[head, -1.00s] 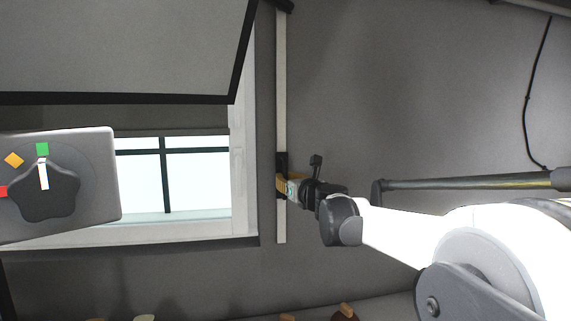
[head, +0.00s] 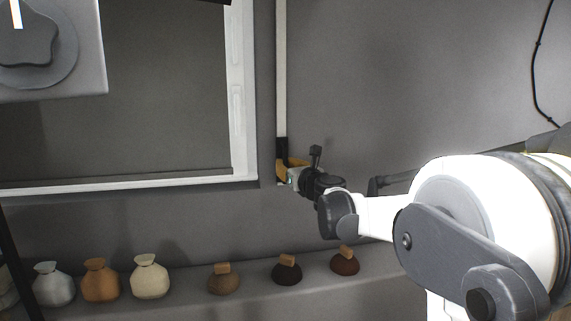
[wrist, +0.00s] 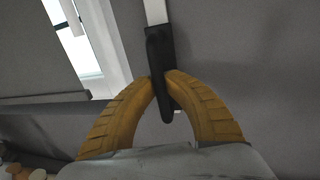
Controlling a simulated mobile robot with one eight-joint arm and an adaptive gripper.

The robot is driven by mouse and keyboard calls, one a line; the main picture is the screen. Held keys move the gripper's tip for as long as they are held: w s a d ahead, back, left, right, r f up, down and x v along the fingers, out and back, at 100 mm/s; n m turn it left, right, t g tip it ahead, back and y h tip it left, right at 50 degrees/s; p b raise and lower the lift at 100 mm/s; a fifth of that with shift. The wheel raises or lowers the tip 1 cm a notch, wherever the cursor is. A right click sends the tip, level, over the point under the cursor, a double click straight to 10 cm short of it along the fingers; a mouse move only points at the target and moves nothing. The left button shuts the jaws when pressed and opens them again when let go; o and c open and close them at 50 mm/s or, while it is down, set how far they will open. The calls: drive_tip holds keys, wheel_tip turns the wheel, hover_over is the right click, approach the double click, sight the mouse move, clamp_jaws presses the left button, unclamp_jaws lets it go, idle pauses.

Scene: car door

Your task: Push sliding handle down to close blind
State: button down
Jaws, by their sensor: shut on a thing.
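The black sliding handle (head: 282,148) is at the lower end of the white vertical rail (head: 281,75). My gripper (head: 284,173) is at the handle. In the wrist view, the yellow fingers of my gripper (wrist: 163,82) are closed around the lower part of the handle (wrist: 156,58), with one finger on each side. The grey blind (head: 150,130) covers the window pane down to about the lower sill in the head view. In the wrist view, a bright strip (wrist: 85,50) shows beside the white window frame (wrist: 105,50).
A panel with a grey star-shaped knob (head: 30,55) is at the upper left. A black cable (head: 537,80) hangs on the right wall. The wall right of the rail is mostly clear.

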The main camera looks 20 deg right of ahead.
drive_tip(key=c, duration=1.4)
unclamp_jaws()
drive_tip(key=s, duration=1.2)
